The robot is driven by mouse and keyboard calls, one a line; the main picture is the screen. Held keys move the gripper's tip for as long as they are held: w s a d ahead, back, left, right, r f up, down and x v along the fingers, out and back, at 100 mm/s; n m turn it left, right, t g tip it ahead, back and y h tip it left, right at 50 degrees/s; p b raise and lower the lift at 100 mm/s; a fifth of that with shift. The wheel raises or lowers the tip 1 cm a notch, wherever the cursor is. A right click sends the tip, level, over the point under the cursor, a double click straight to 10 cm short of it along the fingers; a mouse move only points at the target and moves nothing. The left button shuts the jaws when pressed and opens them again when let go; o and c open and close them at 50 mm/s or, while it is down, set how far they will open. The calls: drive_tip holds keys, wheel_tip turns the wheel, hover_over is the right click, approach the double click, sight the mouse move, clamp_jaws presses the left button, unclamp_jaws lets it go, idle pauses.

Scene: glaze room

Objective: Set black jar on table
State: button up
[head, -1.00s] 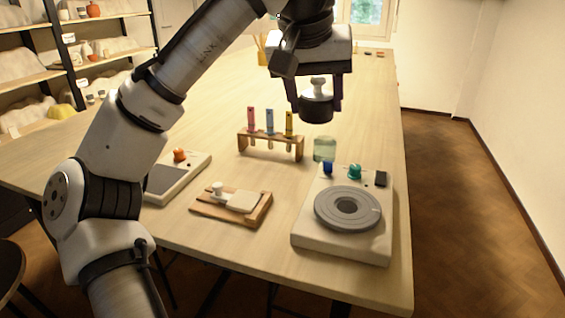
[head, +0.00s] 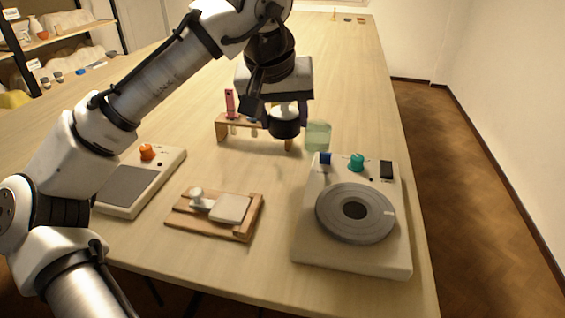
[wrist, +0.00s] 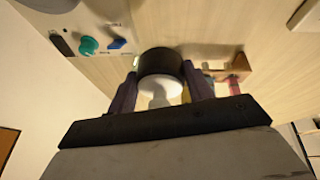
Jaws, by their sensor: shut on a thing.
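The black jar (head: 285,125) has a dark body and a pale top with a knob. My gripper (head: 285,108) is shut on it and holds it upright over the wooden table (head: 340,70). In the head view the jar overlaps the right part of the test-tube rack. In the wrist view the jar (wrist: 160,65) sits between the two purple fingers of my gripper (wrist: 160,85). Whether the jar's base touches the table cannot be told.
A rack (head: 222,130) with coloured tubes stands behind the jar, and a greenish glass jar (head: 318,136) to its right. A wheel device (head: 310,245), a wooden board (head: 190,227) with a white tile, and a scale-like device (head: 170,172) stand nearer.

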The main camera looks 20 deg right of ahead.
wheel_tip(320, 180, down, 10)
drive_tip(key=shift+r, duration=0.1)
idle(0.4)
drive_tip(key=o, duration=0.9)
drive_tip(key=v, duration=1.2)
